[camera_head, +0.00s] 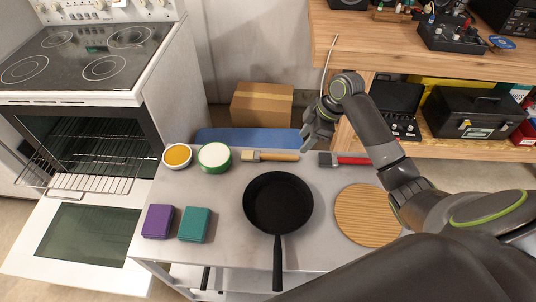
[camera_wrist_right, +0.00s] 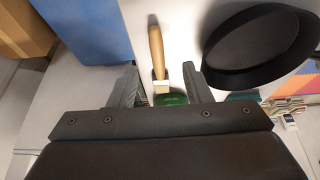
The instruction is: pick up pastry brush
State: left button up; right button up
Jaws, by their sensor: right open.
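The pastry brush (camera_head: 270,156) has a wooden handle and pale bristles. It lies on the grey table, handle to the right, behind the black pan in the head view. In the right wrist view the brush (camera_wrist_right: 156,48) lies lengthwise, its bristle end between the open fingers in the picture. My right gripper (camera_head: 312,138) is open and empty near the handle end in the head view. It also shows in the wrist view (camera_wrist_right: 159,68), apart from the brush. My left gripper is not in view.
A black pan (camera_head: 278,202) sits in front of the brush. A green bowl (camera_head: 215,157) and an orange-filled bowl (camera_head: 177,156) stand left of it. A red-handled tool (camera_head: 352,160) and a round wooden board (camera_head: 366,215) lie to the right. The oven door (camera_head: 75,235) hangs open.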

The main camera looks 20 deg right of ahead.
aim_at(288, 155)
jog(key=x, duration=0.3)
jog(key=shift+w, duration=0.2)
jog(key=shift+a+f, duration=0.15)
jog(key=shift+f, duration=0.3)
jog(key=shift+w+a+f+p, duration=0.1)
jog(key=shift+a+f+p, duration=0.1)
jog(key=shift+p, duration=0.1)
jog(key=x, duration=0.3)
jog(key=shift+w+a+f+p, duration=0.2)
jog(key=shift+w+p, duration=0.1)
jog(key=shift+p, duration=0.05)
jog(key=shift+w+a+f, duration=0.1)
jog(key=shift+a+f, duration=0.05)
jog(key=shift+f, duration=0.3)
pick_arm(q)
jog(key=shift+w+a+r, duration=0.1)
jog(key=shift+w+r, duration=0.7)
pick_arm(e)
grip_shut()
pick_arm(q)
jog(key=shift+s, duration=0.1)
